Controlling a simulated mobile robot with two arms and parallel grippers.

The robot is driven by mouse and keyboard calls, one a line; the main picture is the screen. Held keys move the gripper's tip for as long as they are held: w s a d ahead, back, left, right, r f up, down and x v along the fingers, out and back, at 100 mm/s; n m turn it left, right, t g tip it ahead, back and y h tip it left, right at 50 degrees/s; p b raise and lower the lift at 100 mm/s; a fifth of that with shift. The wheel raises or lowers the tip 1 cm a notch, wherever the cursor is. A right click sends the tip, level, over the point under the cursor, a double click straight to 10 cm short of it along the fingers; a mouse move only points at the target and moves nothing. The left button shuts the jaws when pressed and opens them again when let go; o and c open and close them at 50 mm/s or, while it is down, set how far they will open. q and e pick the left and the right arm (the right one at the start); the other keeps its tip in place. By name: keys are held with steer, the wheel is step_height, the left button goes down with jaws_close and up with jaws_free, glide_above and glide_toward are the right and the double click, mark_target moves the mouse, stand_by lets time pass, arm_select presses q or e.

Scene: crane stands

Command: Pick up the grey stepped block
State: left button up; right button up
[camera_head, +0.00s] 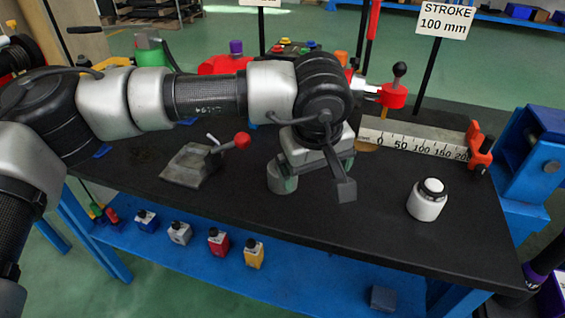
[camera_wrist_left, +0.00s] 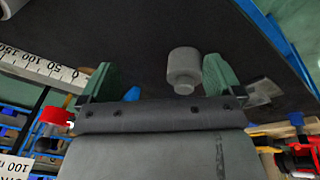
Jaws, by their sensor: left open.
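The grey stepped block (camera_head: 281,181) is a short round piece standing on the black bench top, partly hidden by my left gripper in the head view. In the left wrist view the block (camera_wrist_left: 184,66) shows a wide part and a narrower step, and appears between the fingers, closer to the right-hand one. My left gripper (camera_head: 318,176) is open and points down above the bench beside the block. Its two green fingers also show in the left wrist view (camera_wrist_left: 160,74). I cannot tell whether a finger touches the block. My right gripper is not in view.
A scale bar (camera_head: 412,140) lies behind. A grey plate with a red-knobbed lever (camera_head: 190,165) is left. Several small coloured blocks sit on the blue lower shelf (camera_head: 300,284).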

arm_select(q)
steer(key=w+a, duration=0.1)
steer(key=w+a+f+t+y, duration=0.1)
steer(key=w, duration=0.1)
steer(key=w+a+f+y, duration=0.1)
steer(key=w+a, duration=0.1)
steer(key=shift+w+a+f+t+b, duration=0.1)
steer(key=shift+w+f+t+b, duration=0.1)
steer(key=shift+t+b, duration=0.1)
steer(key=x, duration=0.4)
steer(key=shift+w+a+f, duration=0.25)
steer(key=shift+a+f, duration=0.05)
steer(key=shift+a, duration=0.05)
steer(key=shift+w+f, duration=0.1)
steer(key=shift+f, duration=0.1)
steer(key=c, duration=1)
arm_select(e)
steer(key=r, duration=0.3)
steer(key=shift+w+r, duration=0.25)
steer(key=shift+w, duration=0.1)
arm_select(q)
steer(key=shift+r, duration=0.15)
